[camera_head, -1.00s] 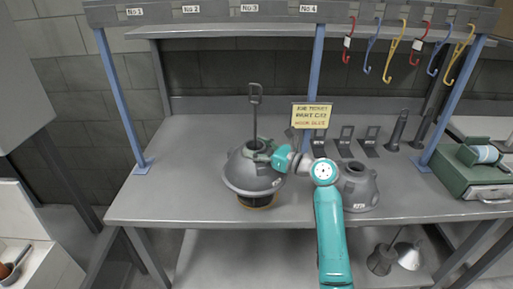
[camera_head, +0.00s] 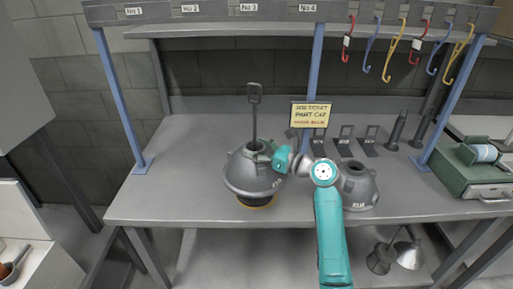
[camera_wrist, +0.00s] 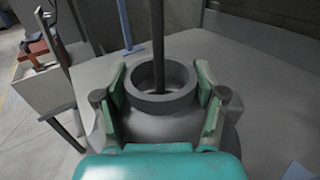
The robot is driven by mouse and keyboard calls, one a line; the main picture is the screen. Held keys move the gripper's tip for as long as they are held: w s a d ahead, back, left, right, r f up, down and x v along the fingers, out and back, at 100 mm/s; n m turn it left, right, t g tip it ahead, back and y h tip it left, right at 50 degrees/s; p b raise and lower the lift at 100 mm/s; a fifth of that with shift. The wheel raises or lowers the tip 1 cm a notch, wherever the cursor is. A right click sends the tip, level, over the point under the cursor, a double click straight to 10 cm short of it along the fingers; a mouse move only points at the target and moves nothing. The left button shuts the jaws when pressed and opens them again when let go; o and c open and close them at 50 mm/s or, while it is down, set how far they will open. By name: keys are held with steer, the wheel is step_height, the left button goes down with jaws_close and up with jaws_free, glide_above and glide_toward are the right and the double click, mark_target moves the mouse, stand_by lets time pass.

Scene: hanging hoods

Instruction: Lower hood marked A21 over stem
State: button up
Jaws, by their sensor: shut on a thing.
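A grey domed hood (camera_head: 252,172) is at the middle left of the bench, with small marking on its right side that I cannot read. My gripper (camera_head: 283,160) is shut on its neck from the right; in the wrist view the fingers (camera_wrist: 162,100) clasp both sides of the neck (camera_wrist: 165,107). A dark upright stem (camera_head: 254,118) with a looped top rises through the neck opening, and the hood is around it. Under the hood rim a dark base with a yellow band (camera_head: 258,204) shows, mostly covered. Whether the hood touches it is hidden.
A second grey hood (camera_head: 358,187) stands right of my arm. A yellow job ticket (camera_head: 311,114) stands behind, with several dark stands (camera_head: 345,142) nearby. Coloured hooks (camera_head: 390,50) hang from the top rail. A green case (camera_head: 480,175) sits at right. The bench's left side is clear.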

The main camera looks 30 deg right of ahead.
steer(key=shift+f, duration=0.55)
stand_by(0.5)
steer(key=o, duration=1.9)
steer(key=shift+r, duration=2.5)
steer(key=r+v, duration=0.2)
steer(key=v, duration=0.8)
